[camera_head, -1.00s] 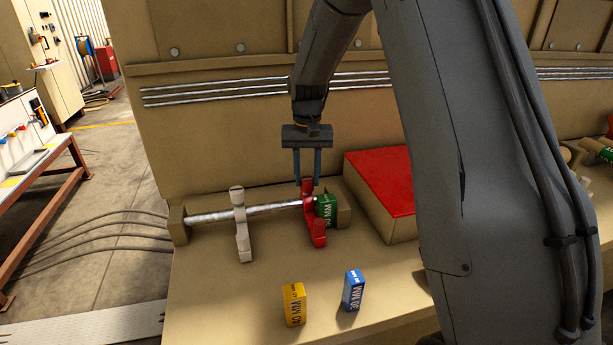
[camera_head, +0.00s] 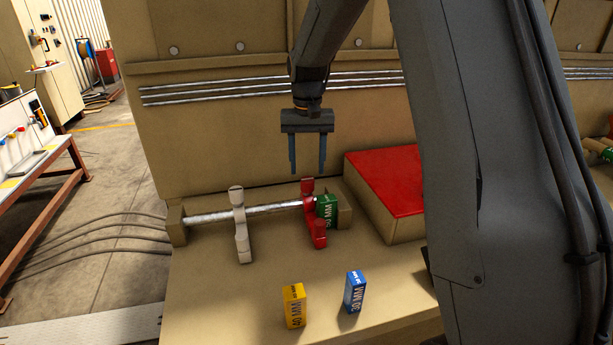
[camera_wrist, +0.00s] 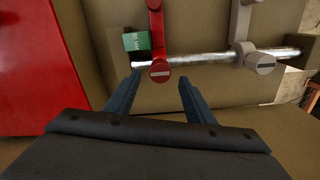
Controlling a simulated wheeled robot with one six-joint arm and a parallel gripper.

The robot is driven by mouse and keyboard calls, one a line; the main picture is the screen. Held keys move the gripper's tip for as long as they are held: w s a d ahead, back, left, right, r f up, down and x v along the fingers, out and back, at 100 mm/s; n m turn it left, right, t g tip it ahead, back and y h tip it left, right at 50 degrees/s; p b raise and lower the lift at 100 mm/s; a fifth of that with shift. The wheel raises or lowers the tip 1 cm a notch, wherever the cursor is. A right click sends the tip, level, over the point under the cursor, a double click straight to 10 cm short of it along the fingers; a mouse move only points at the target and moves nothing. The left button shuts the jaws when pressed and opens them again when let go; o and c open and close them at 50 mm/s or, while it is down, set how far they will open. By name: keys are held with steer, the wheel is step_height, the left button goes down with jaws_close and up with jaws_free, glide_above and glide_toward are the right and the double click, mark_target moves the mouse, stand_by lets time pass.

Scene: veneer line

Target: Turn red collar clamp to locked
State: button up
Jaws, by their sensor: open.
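The red collar clamp (camera_head: 311,208) sits on a silver rod (camera_head: 270,207) near its right end, with one lobe up and one toward the front. In the wrist view the red clamp (camera_wrist: 157,40) shows a slotted round end facing me. My gripper (camera_head: 308,171) is open and empty, above and behind the clamp, apart from it. In the wrist view its two fingers (camera_wrist: 155,85) are spread below the clamp. I cannot tell from the frames whether the clamp is locked.
A green block (camera_head: 327,211) stands right against the red clamp. A white clamp (camera_head: 240,225) sits further left on the rod. Yellow (camera_head: 294,305) and blue (camera_head: 353,291) blocks stand in front. A red-topped box (camera_head: 388,185) is at the right. The bench front left is clear.

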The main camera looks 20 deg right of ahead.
mark_target(307, 179)
steer(key=shift+r+b, duration=0.45)
steer(key=shift+r, duration=1.55)
